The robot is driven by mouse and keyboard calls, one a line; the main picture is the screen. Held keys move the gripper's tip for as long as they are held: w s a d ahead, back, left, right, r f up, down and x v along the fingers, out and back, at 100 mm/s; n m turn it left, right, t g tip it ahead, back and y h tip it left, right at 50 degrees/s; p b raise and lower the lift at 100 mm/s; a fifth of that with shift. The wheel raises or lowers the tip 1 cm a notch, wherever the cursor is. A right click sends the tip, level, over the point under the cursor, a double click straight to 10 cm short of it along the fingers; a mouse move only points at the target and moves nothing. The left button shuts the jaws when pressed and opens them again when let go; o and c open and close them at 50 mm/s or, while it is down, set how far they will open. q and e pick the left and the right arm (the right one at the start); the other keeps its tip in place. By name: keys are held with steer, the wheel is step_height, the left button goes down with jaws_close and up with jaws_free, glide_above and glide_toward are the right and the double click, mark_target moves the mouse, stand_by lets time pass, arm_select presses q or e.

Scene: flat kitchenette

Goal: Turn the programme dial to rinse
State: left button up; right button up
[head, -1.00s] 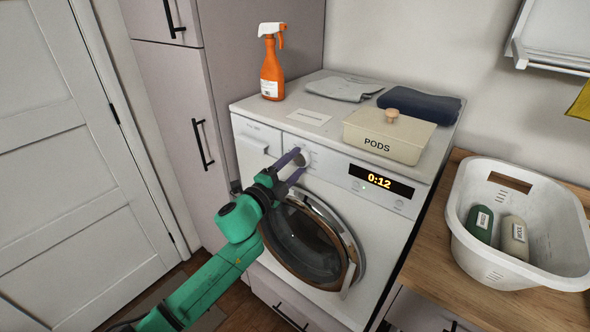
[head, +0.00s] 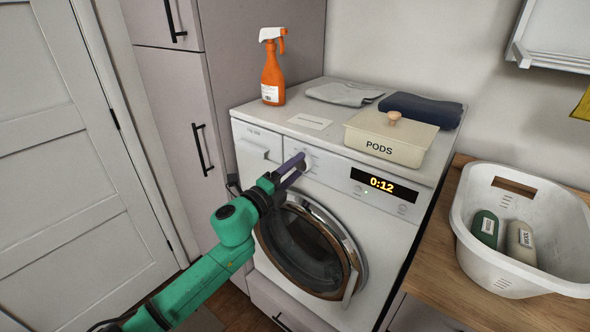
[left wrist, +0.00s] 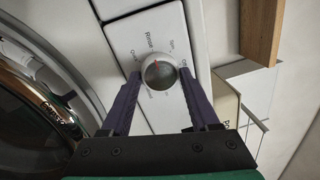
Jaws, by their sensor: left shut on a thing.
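The programme dial (left wrist: 160,72) is a round silver knob on the washing machine's white panel. In the left wrist view its red mark is at the upper side, pointing roughly towards the printed word "Rinse" (left wrist: 149,43); I cannot tell whether it lines up exactly. My left gripper (left wrist: 160,76) is shut on the dial, one purple finger on each side. In the head view, the left gripper (head: 298,166) reaches the panel from the lower left, and the dial (head: 307,162) is partly hidden by the fingers. My right gripper is not in view.
The washing machine (head: 385,243) has its round door (head: 310,250) below the gripper and a lit display (head: 380,184) to the right. A spray bottle (head: 272,75), folded cloths and a PODS box (head: 388,140) stand on top. A white basket (head: 475,255) is at right.

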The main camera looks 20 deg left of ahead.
arm_select(q)
steer(key=o, duration=1.4)
steer(key=shift+s+a+f, duration=0.1)
steer(key=shift+s+f, duration=0.05)
steer(key=shift+s, duration=0.15)
steer(key=b+v, duration=0.4)
steer(key=v, duration=1)
